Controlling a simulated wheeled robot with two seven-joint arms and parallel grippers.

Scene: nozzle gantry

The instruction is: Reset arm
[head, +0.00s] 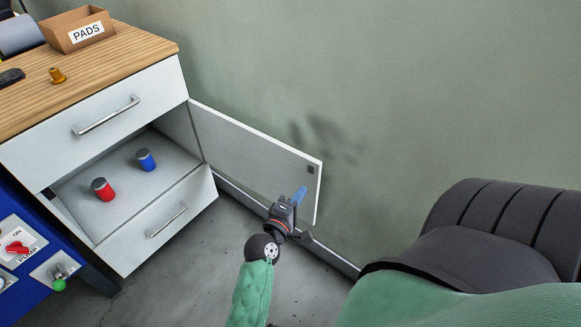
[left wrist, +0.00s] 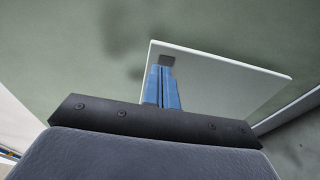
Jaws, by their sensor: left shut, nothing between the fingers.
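My left gripper (head: 300,194) is shut and empty, its blue fingers pressed together. It is in front of the open white cabinet door (head: 250,142), near the door's free edge. In the left wrist view the shut blue fingers (left wrist: 162,87) point at the door (left wrist: 215,88), close to a small dark square patch on it. I cannot tell whether the fingertips touch the door. My right gripper is not in view.
The open cabinet compartment holds a red can (head: 103,190) and a blue can (head: 146,160). A drawer (head: 160,222) is below, another above. On the wooden top are a PADS box (head: 80,29) and a brass fitting (head: 57,76). A blue pump panel (head: 25,240) stands at left. The floor (head: 190,285) is clear.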

